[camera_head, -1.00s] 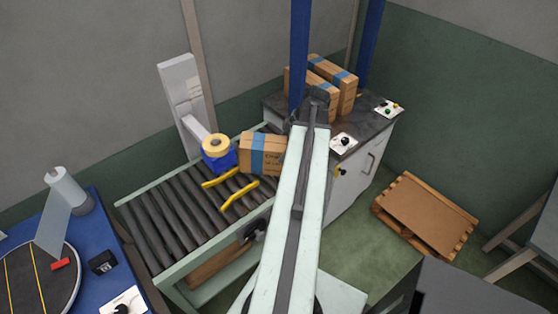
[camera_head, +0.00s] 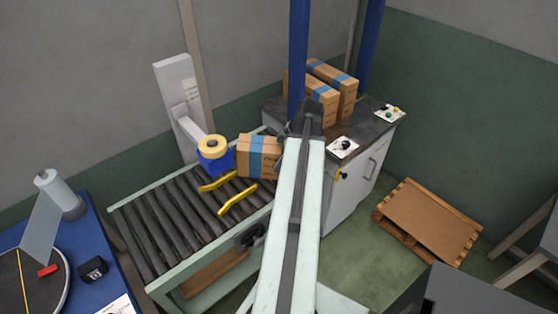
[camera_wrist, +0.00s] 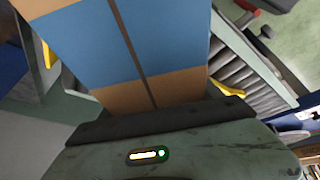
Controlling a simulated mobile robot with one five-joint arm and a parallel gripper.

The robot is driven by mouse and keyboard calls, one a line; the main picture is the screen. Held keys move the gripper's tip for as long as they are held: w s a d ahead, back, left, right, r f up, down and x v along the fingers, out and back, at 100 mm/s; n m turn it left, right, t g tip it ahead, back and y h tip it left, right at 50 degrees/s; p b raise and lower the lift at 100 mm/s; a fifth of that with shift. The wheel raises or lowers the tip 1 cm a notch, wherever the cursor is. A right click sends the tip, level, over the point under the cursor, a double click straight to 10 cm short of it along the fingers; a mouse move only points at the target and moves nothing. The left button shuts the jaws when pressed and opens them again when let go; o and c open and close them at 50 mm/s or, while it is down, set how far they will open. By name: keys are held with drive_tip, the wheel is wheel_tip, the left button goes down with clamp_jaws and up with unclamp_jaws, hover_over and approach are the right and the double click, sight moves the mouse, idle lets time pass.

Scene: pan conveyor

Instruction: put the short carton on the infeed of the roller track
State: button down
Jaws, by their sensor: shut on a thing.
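The short carton (camera_head: 257,157), brown with a blue band, is at the far right end of the roller track (camera_head: 160,226), beside the yellow guide bars. In the wrist view the carton (camera_wrist: 140,45) fills the upper middle, close against my gripper (camera_wrist: 155,122), which is shut on it. In the head view my arm hides most of the gripper and the carton's right side. Whether the carton's underside touches the rollers cannot be told.
A tape head with a yellow roll (camera_head: 212,146) stands left of the carton. Two yellow guide bars (camera_head: 237,198) rise over the rollers. More brown cartons (camera_head: 335,88) stand on the dark-topped cabinet (camera_head: 372,128). A wooden pallet (camera_head: 430,220) lies on the floor at right.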

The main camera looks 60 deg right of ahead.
sight(275, 143)
wheel_tip(275, 143, up, 10)
drive_tip(key=p, duration=1)
drive_tip(key=shift+r, duration=0.1)
drive_tip(key=s+r+m+h+p, duration=0.1)
drive_tip(key=m, duration=0.1)
drive_tip(key=r+m+p, duration=0.1)
drive_tip(key=m+p, duration=0.1)
drive_tip(key=s+r+m+h+p, duration=0.1)
drive_tip(key=r+m, duration=0.1)
drive_tip(key=shift+s+d+r+m+h+p, duration=0.1)
drive_tip(key=shift+s+d+m+h+p, duration=0.2)
drive_tip(key=shift+s+d+m+p, duration=0.1)
drive_tip(key=s+d+r+m+g+p, duration=0.3)
drive_tip(key=s+r+m+g+p, duration=0.1)
drive_tip(key=m, duration=1.1)
drive_tip(key=s+d+r+m+g+p, duration=0.3)
drive_tip(key=s+r+m+p, duration=0.3)
drive_tip(key=m, duration=0.9)
wheel_tip(275, 143, up, 3)
drive_tip(key=p, duration=0.3)
drive_tip(key=shift+s+m+g, duration=0.2)
drive_tip(key=shift+m+g, duration=0.1)
drive_tip(key=shift+g, duration=0.1)
